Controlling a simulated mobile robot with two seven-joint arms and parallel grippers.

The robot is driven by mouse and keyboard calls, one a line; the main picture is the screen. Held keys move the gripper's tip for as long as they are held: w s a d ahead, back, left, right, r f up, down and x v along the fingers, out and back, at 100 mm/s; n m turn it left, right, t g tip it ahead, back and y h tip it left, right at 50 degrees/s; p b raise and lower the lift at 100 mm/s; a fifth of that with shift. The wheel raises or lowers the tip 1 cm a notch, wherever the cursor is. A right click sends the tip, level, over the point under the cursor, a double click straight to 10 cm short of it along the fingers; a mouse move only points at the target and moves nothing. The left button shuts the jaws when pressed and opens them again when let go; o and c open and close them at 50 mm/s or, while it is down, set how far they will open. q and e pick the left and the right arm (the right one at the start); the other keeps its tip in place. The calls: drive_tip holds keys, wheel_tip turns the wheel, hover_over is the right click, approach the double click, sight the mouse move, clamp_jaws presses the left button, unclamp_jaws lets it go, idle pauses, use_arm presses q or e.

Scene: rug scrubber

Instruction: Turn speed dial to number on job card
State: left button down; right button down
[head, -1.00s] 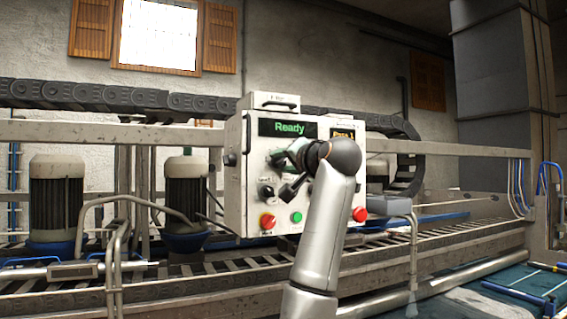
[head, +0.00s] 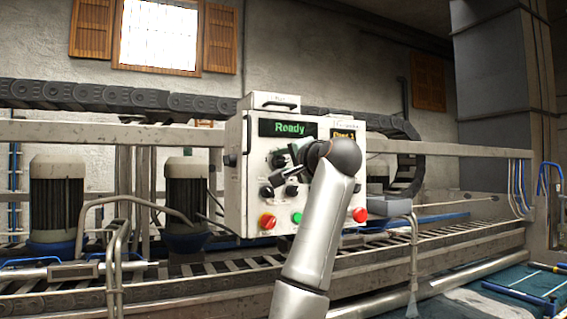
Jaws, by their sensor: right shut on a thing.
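The white control box (head: 237,205) stands on the machine frame at mid-picture. Its green display (head: 287,128) reads "Ready"; a smaller display (head: 342,134) has yellow text too small to read surely. My right gripper (head: 279,168) is at the upper left part of the panel front, shut on a dark dial there, which it mostly hides. I cannot read the dial's marks. Two other black knobs (head: 266,192) and (head: 291,190) sit below the gripper. I cannot make out a job card. My left gripper is not in view.
A red button (head: 267,221), a green button (head: 297,217) and another red button (head: 360,214) are low on the panel. My right arm covers the panel's lower right part. Rails and a roller conveyor run in front of and beside the box.

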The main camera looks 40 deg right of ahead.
drive_tip(key=shift+c, duration=2.4)
unclamp_jaws()
drive_tip(key=shift+s+a+f+b, duration=0.1)
drive_tip(key=shift+s+b, duration=0.25)
drive_tip(key=shift+s, duration=0.15)
drive_tip(key=b+v, duration=0.4)
drive_tip(key=v, duration=0.7)
drive_tip(key=shift+s, duration=0.25)
